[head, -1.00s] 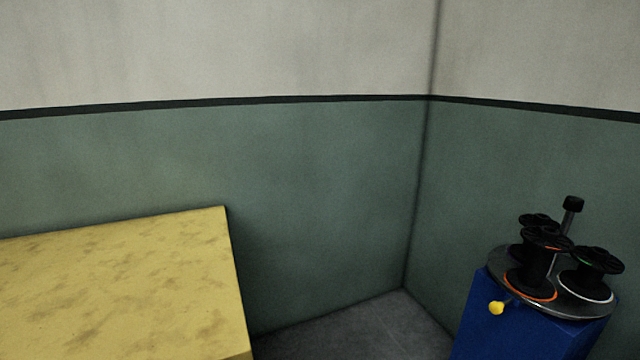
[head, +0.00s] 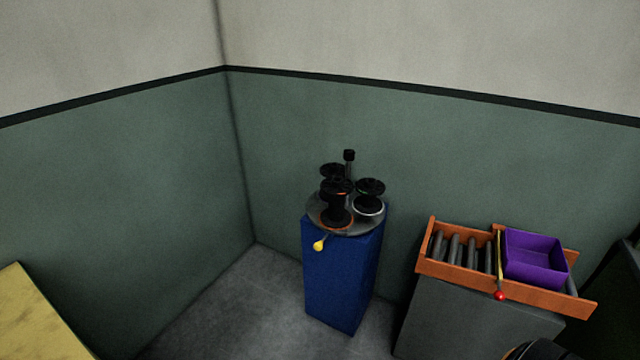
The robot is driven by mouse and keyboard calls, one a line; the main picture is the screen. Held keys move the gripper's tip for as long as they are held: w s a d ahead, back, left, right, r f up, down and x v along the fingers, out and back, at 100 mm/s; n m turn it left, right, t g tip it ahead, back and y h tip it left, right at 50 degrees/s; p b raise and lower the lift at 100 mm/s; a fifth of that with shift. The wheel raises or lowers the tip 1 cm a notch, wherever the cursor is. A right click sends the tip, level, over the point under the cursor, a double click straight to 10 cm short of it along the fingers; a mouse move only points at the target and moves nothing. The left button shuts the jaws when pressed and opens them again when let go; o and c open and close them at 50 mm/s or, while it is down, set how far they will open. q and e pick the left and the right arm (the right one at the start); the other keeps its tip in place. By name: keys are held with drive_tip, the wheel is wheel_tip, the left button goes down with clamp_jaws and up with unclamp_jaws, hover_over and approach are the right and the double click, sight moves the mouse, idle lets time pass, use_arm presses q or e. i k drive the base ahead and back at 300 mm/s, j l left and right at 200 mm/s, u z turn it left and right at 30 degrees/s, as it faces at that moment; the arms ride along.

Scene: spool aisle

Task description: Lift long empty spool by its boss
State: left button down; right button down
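Several black spools stand upright on a round grey turntable (head: 312,214) on top of a blue pedestal (head: 342,275), near the middle of the head view. The back spool (head: 329,171) is partly hidden behind the front one. I cannot tell from here which is the long empty one.
A dark post with a knob (head: 349,156) rises behind the spools. A yellow-tipped handle (head: 319,245) sticks out at the turntable's front. Right stands an orange roller tray (head: 462,274) with a purple bin (head: 535,259) and red-knobbed lever (head: 500,295). A yellow surface (head: 35,320) is lower left.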

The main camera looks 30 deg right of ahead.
sight(337, 187)
drive_tip(key=z, duration=1.1)
